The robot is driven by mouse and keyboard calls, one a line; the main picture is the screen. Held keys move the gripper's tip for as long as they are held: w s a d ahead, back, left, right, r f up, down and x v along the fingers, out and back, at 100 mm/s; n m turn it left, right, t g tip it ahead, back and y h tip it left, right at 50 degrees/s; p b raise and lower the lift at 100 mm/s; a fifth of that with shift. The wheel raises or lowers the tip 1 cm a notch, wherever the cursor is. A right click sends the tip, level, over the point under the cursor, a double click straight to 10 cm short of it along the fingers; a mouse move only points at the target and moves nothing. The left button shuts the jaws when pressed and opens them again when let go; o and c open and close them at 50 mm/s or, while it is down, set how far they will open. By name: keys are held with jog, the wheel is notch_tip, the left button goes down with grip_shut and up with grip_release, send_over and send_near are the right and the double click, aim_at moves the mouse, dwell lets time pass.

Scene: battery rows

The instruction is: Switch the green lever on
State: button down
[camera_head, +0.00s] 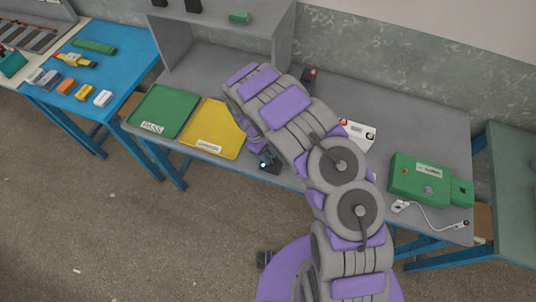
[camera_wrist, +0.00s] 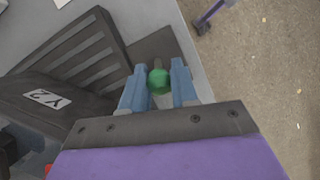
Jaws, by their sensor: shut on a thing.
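The green lever's round knob (camera_wrist: 159,80) shows in the wrist view between the two blue-grey fingers of my gripper (camera_wrist: 159,88). The fingers are closed on it from both sides. A short dark stem shows just beyond the knob, over a dark base plate (camera_wrist: 150,45). In the head view a small dark device (camera_head: 269,163) with a bright spot stands at the bench's front edge, below the end of my arm. My arm hides most of the gripper there, and the lever's angle cannot be told.
A dark slotted block labelled Y 2 (camera_wrist: 45,97) lies close beside my gripper. On the bench are a green PASS tray (camera_head: 163,110), a yellow tray (camera_head: 215,128), a red-topped device (camera_head: 309,77) and a green box (camera_head: 418,178). Floor in front is open.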

jog(key=shift+w+a+f+h+b, duration=0.1)
jog(key=shift+a+f+h+b, duration=0.3)
jog(key=shift+h+b, duration=0.55)
jog(key=shift+a+r+g+b, duration=0.1)
jog(key=shift+g+b, duration=0.2)
jog(key=shift+b, duration=0.25)
jog(key=shift+r, duration=0.1)
jog(key=c, duration=0.9)
grip_release()
jog(key=shift+w, duration=0.1)
jog(key=shift+a+p+v, duration=0.1)
jog(key=shift+p+v, duration=0.3)
jog(key=shift+v, duration=3.9)
jog(key=shift+a+p+v, duration=0.15)
jog(key=shift+p+v, duration=0.25)
jog(key=shift+v, duration=3.9)
jog(key=shift+w, duration=0.15)
